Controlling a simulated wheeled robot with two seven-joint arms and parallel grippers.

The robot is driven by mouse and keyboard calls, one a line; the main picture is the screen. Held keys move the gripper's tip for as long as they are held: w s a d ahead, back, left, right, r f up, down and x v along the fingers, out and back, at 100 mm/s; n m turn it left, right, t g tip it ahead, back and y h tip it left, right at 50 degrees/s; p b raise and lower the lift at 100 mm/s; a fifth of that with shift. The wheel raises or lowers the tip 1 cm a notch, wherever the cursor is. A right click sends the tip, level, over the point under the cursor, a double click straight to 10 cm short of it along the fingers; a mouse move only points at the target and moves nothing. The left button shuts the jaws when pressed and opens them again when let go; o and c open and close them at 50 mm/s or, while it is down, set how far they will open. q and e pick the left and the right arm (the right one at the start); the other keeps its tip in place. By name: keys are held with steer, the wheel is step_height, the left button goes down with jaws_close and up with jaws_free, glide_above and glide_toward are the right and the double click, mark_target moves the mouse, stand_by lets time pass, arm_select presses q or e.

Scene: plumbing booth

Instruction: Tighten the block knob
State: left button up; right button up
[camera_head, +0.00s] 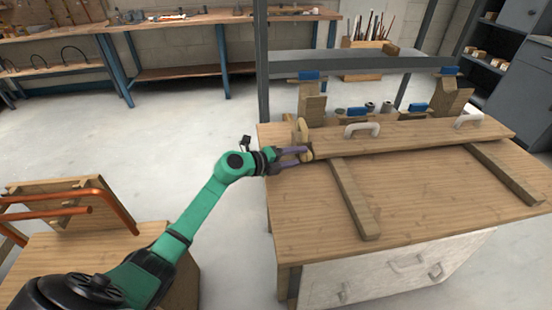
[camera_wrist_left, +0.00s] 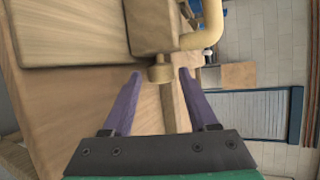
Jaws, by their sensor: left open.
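The block knob (camera_wrist_left: 160,73) is a small round wooden knob under a wooden block (camera_wrist_left: 152,28) in the left wrist view. In the head view the knob (camera_head: 307,156) shows at the left end of the long board on the workbench. My left gripper (camera_head: 303,153) reaches it from the left, with purple fingers open. In the left wrist view the fingertips (camera_wrist_left: 160,76) stand on either side of the knob, with a gap visible at each side. I cannot tell how deep the knob sits between them. My right gripper is not in view.
The long board (camera_head: 410,133) with white handles lies across the workbench (camera_head: 300,215). Wooden battens (camera_head: 355,200) lie on the bench. A pale yellow curved part (camera_wrist_left: 208,25) is close beside the block. Orange pipes (camera_head: 50,205) are at the lower left. Open floor lies behind my arm.

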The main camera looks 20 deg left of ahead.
arm_select(q)
steer(key=v, duration=1.2)
steer(key=shift+s+a+r, duration=0.15)
steer(key=shift+s+a, duration=0.05)
steer(key=shift+s, duration=0.1)
steer(key=s+a+f+n+y+p, duration=0.2)
steer(key=s+a+f+n+y, duration=0.15)
steer(key=f+n, duration=0.4)
steer(key=s+a+f+n+g+y+p, duration=0.15)
steer(key=a+f+n, duration=0.25)
steer(key=f, duration=0.6)
steer(key=s+a+f+n+t+y+p, duration=0.1)
steer(key=s+a+f+n+y+p, duration=0.15)
steer(key=f+n, duration=0.5)
steer(key=s+d+f+n+g, duration=0.2)
steer(key=s+f, duration=0.4)
steer(key=s, duration=0.4)
steer(key=s+d+f+n+g+p, duration=0.1)
steer(key=s+d+f+g, duration=0.3)
steer(key=s+f, duration=0.3)
steer(key=s+d+f+n+g+p, duration=0.1)
steer(key=s+f+g, duration=0.3)
steer(key=s, duration=1.1)
step_height(320, 180, down, 3)
steer(key=shift+d+f+n, duration=0.1)
steer(key=shift+d+n, duration=0.7)
steer(key=shift+d, duration=0.1)
